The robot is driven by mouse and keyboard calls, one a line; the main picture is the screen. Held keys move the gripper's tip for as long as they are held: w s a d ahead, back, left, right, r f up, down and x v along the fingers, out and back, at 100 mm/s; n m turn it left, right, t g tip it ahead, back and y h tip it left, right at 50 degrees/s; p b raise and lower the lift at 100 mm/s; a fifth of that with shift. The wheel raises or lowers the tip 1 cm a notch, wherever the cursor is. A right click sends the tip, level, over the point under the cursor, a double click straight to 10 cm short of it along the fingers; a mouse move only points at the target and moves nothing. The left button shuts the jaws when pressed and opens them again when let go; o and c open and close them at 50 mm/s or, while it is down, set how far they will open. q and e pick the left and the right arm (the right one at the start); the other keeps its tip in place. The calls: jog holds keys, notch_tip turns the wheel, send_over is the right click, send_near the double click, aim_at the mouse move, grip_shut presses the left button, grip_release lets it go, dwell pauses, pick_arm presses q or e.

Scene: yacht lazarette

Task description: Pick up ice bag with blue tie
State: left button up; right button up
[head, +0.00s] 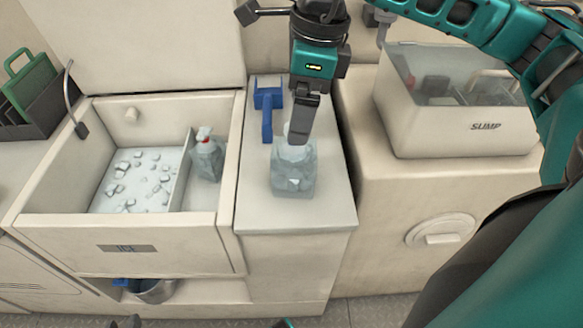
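A clear bag of ice (293,172) stands upright on the pale counter (295,214) in the middle. Its neck is largely hidden by my gripper, and I cannot make out the tie's colour. A second bag with a red tie (207,158) stands in the side compartment of the ice chest at left.
A blue scoop (267,108) lies on the counter just left of the bag. The open ice chest (128,226) at left holds loose cubes. A white bin marked SUMP (440,132) stands at right. A blue-handled metal bucket (155,291) sits below the chest.

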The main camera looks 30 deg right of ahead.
aim_at(296, 147)
notch_tip(296, 147, down, 3)
jog(key=shift+w+a+r, duration=0.1)
jog(key=shift+a, duration=0.05)
jog(key=f, duration=0.1)
jog(key=f+b, duration=0.1)
jog(key=f, duration=0.2)
jog(key=shift+a+f+b, duration=0.25)
jog(key=shift+b, duration=0.1)
jog(key=shift+f, duration=0.3)
jog(key=c, duration=1.6)
jog(key=shift+r, duration=0.1)
grip_shut()
jog(key=shift+r, duration=0.1)
